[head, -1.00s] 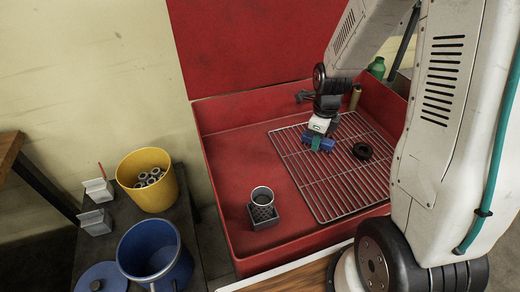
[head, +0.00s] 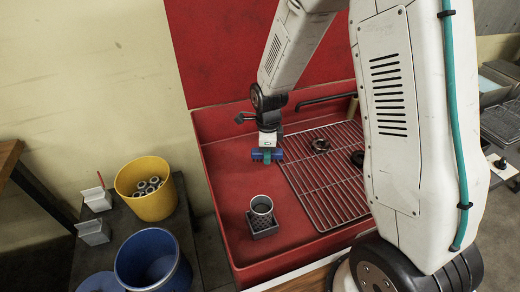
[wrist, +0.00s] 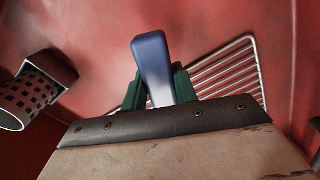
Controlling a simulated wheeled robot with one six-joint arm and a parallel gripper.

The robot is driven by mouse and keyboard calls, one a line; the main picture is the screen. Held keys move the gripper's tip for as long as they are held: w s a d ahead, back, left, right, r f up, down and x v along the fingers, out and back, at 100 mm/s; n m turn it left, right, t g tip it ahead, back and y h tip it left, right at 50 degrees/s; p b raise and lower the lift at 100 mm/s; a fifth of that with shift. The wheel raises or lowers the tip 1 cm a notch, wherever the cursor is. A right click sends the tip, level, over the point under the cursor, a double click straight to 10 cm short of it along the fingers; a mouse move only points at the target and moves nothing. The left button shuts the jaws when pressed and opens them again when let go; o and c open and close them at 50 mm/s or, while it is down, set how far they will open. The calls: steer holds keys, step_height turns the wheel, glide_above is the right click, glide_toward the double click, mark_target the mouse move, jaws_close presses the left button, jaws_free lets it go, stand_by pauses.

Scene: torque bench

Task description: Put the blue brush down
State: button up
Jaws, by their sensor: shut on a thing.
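The blue brush (head: 274,154) is held in my gripper (head: 267,156) over the red basin, just left of the wire rack's left edge in the head view. In the wrist view the blue brush (wrist: 152,65) stands up between the two green fingers of my gripper (wrist: 155,92), which are shut on it. Its lower part is hidden behind the gripper body. I cannot tell whether the brush touches the basin floor.
A wire rack (head: 318,185) with dark rings (head: 320,145) fills the right of the red basin (head: 228,190). A perforated cup (head: 261,206) sits in a dark square holder (head: 264,228) at the front. Yellow (head: 160,205) and blue (head: 135,262) buckets stand outside, left.

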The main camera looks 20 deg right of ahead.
steer(key=w, duration=0.6)
steer(key=shift+f, duration=0.3)
steer(key=shift+w+f, duration=0.25)
steer(key=shift+f, duration=1.5)
steer(key=shift+f, duration=0.2)
steer(key=o, duration=0.9)
steer(key=shift+o, duration=0.2)
